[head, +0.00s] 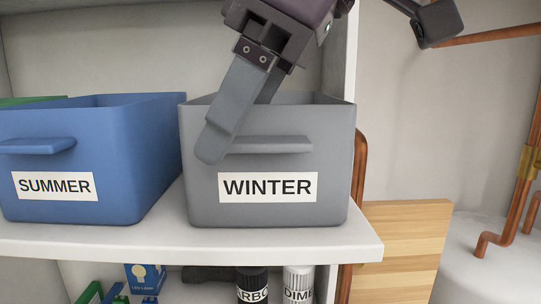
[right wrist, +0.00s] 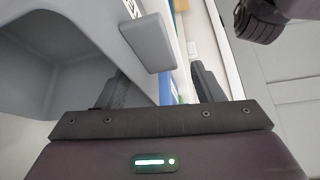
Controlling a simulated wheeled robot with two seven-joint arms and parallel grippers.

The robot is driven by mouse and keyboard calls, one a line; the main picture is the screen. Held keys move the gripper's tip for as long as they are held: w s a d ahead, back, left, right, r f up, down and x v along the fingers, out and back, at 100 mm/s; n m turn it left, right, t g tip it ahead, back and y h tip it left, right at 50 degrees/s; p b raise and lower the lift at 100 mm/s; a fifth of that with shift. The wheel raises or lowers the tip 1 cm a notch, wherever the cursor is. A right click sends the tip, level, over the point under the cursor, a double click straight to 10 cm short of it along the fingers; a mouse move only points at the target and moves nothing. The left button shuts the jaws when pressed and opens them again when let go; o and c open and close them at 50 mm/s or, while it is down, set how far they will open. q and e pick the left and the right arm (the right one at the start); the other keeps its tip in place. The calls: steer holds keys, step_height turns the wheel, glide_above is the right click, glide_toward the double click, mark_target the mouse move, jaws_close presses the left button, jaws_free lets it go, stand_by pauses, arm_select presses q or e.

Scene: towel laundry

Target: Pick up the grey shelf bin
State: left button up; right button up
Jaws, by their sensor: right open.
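The grey shelf bin (head: 335,185), labelled WINTER, stands upright on the white shelf at the centre of the head view. Its front has a protruding grey handle (head: 275,145). My right gripper (head: 237,112) is open and points down over the bin's front rim. One finger hangs outside the front wall, left of the label and by the handle's left end. The other finger goes behind the rim, its tip hidden. In the right wrist view, the bin's wall (right wrist: 60,75) and handle (right wrist: 148,42) lie between the two spread fingers.
A blue bin (head: 135,190) labelled SUMMER stands close on the left, with a narrow gap. The white shelf board (head: 200,243) ends just right of the grey bin, at an upright side panel (head: 345,50). A wooden board (head: 400,250) and copper pipes (head: 520,190) are further right.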

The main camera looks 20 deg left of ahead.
steer(key=shift+f, duration=0.15)
steer(key=shift+a, duration=0.1)
jaws_close()
stand_by(0.4)
